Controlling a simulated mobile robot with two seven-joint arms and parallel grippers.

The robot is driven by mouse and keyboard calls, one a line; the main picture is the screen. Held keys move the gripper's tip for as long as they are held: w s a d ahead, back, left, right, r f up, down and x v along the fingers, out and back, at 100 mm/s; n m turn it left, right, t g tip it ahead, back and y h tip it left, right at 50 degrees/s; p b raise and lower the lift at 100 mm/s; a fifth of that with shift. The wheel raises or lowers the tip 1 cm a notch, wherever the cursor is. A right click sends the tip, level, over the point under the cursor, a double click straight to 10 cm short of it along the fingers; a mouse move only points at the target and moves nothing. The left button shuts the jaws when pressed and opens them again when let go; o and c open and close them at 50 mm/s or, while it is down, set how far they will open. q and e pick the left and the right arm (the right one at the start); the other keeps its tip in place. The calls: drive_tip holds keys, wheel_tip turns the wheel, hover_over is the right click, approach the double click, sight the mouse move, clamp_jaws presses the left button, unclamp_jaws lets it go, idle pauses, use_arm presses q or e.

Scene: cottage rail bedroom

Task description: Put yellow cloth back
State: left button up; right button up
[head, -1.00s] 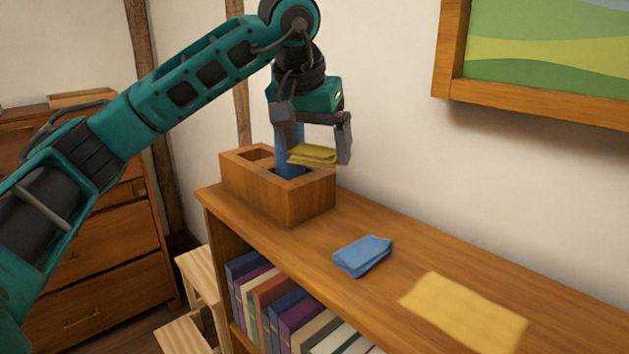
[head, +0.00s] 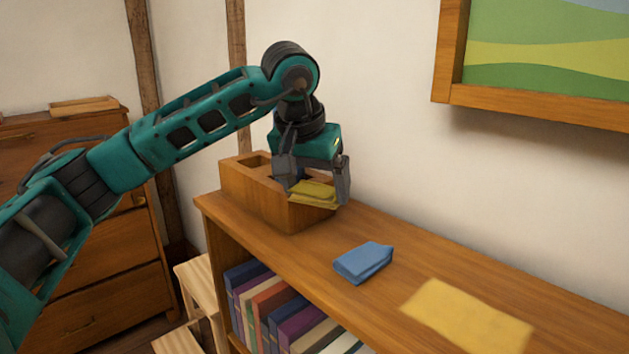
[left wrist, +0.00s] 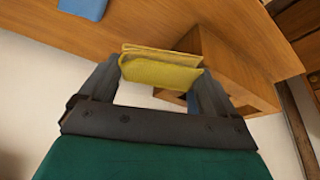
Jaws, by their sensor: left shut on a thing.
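My left gripper (head: 315,188) is shut on a folded yellow cloth (head: 313,194). It points down at the near right end of the wooden box (head: 262,200), which stands on the shelf top. In the head view the cloth overlaps the box's right end; I cannot tell if they touch. The left wrist view shows the cloth (left wrist: 160,70) between both fingers, with the box (left wrist: 235,70) beside it on the right. A flat yellow patch (head: 468,317) lies on the shelf top at the lower right. My right gripper is not in view.
A folded blue cloth (head: 363,262) lies on the shelf top (head: 400,240) between the box and the yellow patch. Several books (head: 285,310) stand below. A picture frame (head: 540,107) hangs on the wall. A dresser (head: 95,260) stands at the left.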

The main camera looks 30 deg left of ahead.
use_arm(q)
drive_tip(key=shift+f, duration=0.25)
drive_tip(key=o, duration=0.6)
drive_tip(key=shift+s, duration=0.1)
drive_tip(key=shift+o, duration=0.2)
drive_tip(key=shift+f, duration=0.1)
drive_tip(key=p+v, duration=0.2)
drive_tip(key=v, duration=1.1)
drive_tip(key=shift+w+r, duration=0.3)
drive_tip(key=shift+w, duration=0.05)
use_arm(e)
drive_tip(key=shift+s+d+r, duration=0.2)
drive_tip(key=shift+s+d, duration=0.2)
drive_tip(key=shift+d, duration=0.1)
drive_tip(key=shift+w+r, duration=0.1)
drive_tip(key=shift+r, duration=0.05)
